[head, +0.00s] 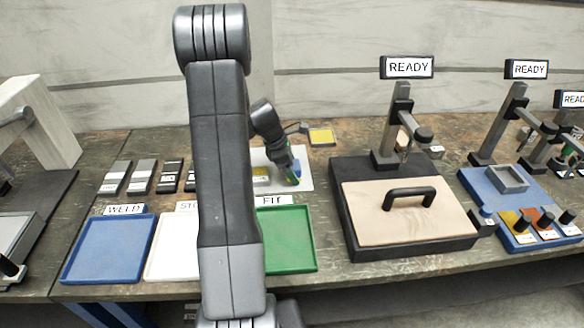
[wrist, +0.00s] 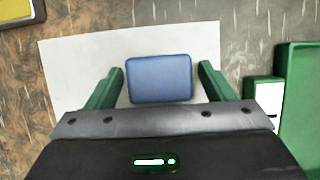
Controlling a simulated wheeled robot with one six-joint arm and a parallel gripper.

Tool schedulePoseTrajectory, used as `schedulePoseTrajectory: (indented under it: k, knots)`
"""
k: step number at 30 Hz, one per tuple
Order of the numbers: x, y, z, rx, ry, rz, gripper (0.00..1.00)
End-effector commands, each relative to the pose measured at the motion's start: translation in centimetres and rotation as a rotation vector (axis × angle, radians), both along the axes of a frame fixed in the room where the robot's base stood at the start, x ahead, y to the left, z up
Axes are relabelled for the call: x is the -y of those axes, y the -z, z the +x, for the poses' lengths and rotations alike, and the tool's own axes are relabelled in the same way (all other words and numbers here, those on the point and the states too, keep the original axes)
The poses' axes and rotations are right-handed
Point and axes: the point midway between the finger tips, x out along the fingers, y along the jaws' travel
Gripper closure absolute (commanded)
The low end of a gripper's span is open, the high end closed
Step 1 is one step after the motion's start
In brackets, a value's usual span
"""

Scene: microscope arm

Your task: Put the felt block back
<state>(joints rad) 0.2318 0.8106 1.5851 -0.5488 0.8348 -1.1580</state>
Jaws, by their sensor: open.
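A blue block (wrist: 160,79) with rounded corners, which I take for the felt block, sits over a white sheet (wrist: 85,60) in the wrist view. My gripper (wrist: 161,70) is open, with one green finger on each side of the block and a gap on both sides. In the head view my gripper (head: 289,172) is low over the white sheet (head: 303,158), behind the green tray. A bit of the blue block (head: 297,167) shows there beside the fingers. My arm hides part of the sheet.
A blue tray (head: 108,248), a white tray (head: 172,262) and a green tray (head: 287,240) line the front edge. Several grey and black blocks (head: 142,176) stand behind. A yellow-topped pad (head: 321,137) lies behind the sheet. A black station with a handled wooden lid (head: 405,222) is at right.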

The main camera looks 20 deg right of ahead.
Motion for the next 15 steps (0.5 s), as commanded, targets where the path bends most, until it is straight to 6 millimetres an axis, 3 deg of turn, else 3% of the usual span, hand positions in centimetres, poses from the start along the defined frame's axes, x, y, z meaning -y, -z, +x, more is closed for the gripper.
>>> schedulePoseTrajectory:
  k: [5,15]
  knots:
    - [-0.4,-1.5,0.2,0.003,-0.002,-0.002,0.24]
    - [-3.2,-8.1,0.9,0.004,-0.002,-0.001,0.24]
